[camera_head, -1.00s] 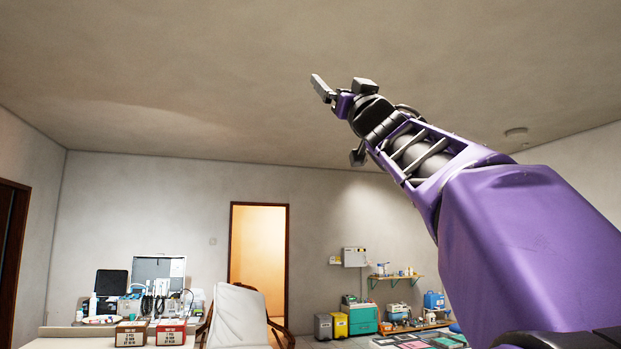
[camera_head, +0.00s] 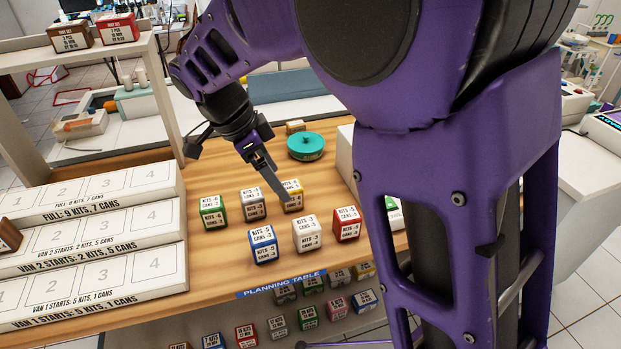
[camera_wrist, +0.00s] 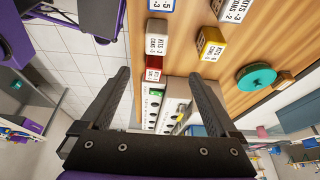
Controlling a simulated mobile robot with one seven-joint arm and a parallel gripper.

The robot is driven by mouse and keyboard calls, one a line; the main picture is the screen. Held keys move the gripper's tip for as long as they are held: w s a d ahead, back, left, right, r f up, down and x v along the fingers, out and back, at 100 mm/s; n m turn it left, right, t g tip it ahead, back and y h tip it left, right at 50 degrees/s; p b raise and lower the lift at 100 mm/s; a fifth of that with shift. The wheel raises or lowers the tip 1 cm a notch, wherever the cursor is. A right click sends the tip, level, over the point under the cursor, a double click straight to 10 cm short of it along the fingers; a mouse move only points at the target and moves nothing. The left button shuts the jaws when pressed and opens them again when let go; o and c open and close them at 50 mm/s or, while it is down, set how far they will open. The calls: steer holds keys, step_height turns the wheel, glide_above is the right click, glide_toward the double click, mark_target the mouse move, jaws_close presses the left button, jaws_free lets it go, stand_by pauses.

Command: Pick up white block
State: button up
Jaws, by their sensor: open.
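The white block (camera_head: 307,233) stands upright on the wooden planning table in the head view, between a blue block (camera_head: 263,244) and a red block (camera_head: 347,224).
A green block (camera_head: 212,212) and a grey block (camera_head: 253,203) stand to the left. A turquoise round container (camera_head: 306,147) is behind. White numbered trays (camera_head: 95,250) fill the left. My arm covers the right side. More blocks sit below the front edge.

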mark_target(305, 224)
steer(key=b+x, duration=0.1)
steer(key=x, duration=1)
steer(key=shift+s+d+f, duration=0.1)
steer(key=shift+f, duration=0.15)
steer(key=shift+s+b+x, duration=0.15)
steer(key=shift+b+x, duration=0.15)
steer(key=shift+x, duration=1.05)
steer(key=shift+s+b+x, duration=0.15)
steer(key=shift+b+x, duration=0.1)
steer(key=shift+x, duration=1.05)
jaws_close()
